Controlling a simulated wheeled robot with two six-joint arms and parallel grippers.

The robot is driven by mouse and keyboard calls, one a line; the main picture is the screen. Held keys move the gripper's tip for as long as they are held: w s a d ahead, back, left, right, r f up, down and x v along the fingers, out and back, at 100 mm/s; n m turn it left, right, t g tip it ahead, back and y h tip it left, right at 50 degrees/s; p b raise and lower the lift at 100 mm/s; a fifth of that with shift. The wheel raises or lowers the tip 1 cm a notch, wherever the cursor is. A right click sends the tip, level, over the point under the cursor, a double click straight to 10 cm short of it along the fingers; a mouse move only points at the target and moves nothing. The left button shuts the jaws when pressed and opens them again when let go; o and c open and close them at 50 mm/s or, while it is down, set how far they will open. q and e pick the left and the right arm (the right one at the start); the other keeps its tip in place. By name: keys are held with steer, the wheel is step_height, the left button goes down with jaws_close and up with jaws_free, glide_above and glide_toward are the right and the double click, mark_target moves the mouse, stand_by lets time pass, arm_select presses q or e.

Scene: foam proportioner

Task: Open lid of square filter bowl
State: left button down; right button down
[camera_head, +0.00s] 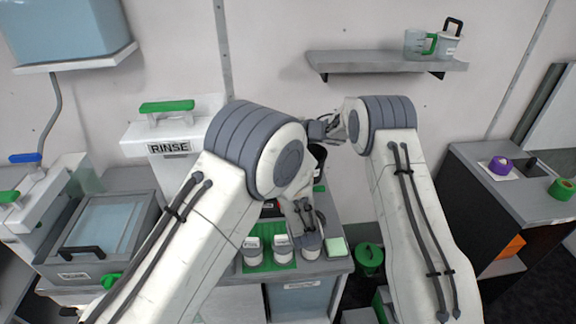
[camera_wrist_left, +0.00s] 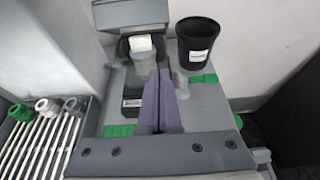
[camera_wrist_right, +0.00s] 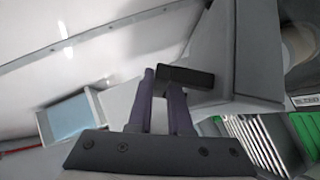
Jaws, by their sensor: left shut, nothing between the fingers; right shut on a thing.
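In the right wrist view, my right gripper (camera_wrist_right: 163,95) is shut on a black handle (camera_wrist_right: 187,77). The handle joins a large grey angular piece (camera_wrist_right: 240,50), which looks like the lid of the square filter bowl. The bowl's inside is not visible there. In the left wrist view, my left gripper (camera_wrist_left: 158,105) is shut and empty above the bench. Beyond it is a dark square-edged unit (camera_wrist_left: 130,85) with a clear, white-topped vessel (camera_wrist_left: 143,58). In the head view my arms hide both fingertips and most of this area.
A black cup (camera_wrist_left: 200,42) stands beyond my left fingers, to their right. A rack of metal rods (camera_wrist_left: 42,140) lies to the left. In the head view, a tank with a black handle (camera_head: 82,251) stands left, and white-topped containers (camera_head: 252,247) stand on a green mat (camera_head: 268,264).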

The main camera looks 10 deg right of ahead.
steer(key=shift+r, duration=0.15)
arm_select(q)
steer(key=w, duration=0.8)
steer(key=shift+w+r, duration=0.4)
steer(key=shift+r, duration=0.05)
steer(key=shift+w+r, duration=0.6)
steer(key=shift+r, duration=0.3)
arm_select(e)
steer(key=c, duration=0.9)
jaws_free()
steer(key=shift+o, duration=0.2)
steer(key=shift+f, duration=0.2)
steer(key=shift+s+d, duration=0.1)
